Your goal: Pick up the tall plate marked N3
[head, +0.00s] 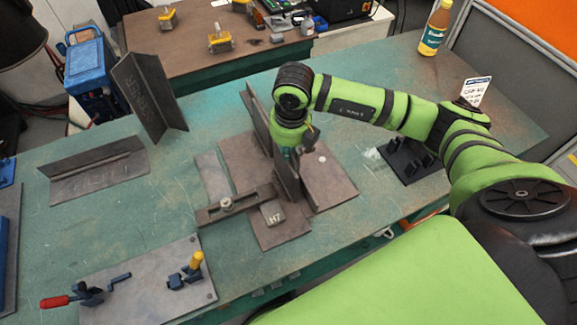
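No N3 mark can be read in the head view. Tall dark steel plates (287,182) stand upright on a brown steel base (335,186) in the middle of the green table. Another upright plate edge (254,118) shows just behind. My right gripper (288,152) points down among these plates, at their upper part. Its fingers are mostly hidden by the wrist and plates, so I cannot tell whether it is open or holds one. A tall angled steel piece (142,100) with chalk-like writing stands at the back left. My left gripper is out of view.
A small block marked H7 (273,214) sits by a clamp bar (232,204). A low angle piece (95,172) lies left. A plate with toggle clamps (150,284) is at front left. A black rack (408,160) and bottle (435,28) are right. Bare table shows at front centre.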

